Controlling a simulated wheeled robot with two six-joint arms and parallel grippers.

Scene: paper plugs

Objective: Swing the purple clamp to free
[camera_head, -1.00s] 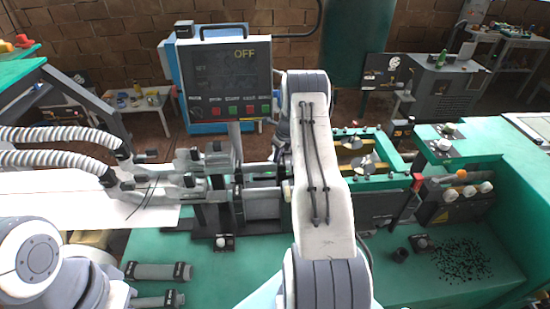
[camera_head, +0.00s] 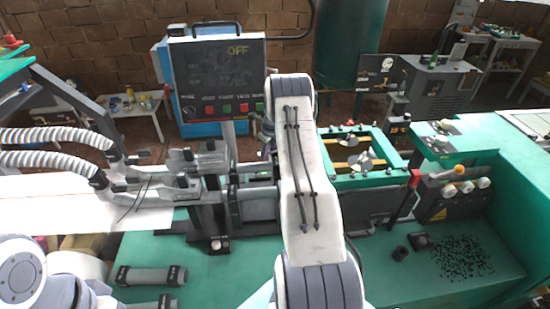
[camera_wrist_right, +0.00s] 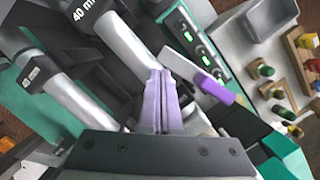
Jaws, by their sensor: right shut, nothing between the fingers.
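The purple clamp (camera_wrist_right: 214,88) shows in the right wrist view as a short bar with a pale part and a purple end, slanting down to the right. My right gripper (camera_wrist_right: 163,74) has two lilac fingers lying together, shut and empty. Its fingertips are just left of the clamp's bar; I cannot tell whether they touch it. In the head view my right forearm covers most of the right gripper, and I cannot make out the clamp. My left arm enters at the lower left of the head view, and its gripper is not visible.
A control panel (camera_head: 218,78) reading OFF stands behind the machine. Metal cylinders marked 40 mm (camera_wrist_right: 128,42) lie close to the right gripper. Grey hoses (camera_head: 55,138) come in from the left. A green frame with fans (camera_head: 362,160) stands right of my arm.

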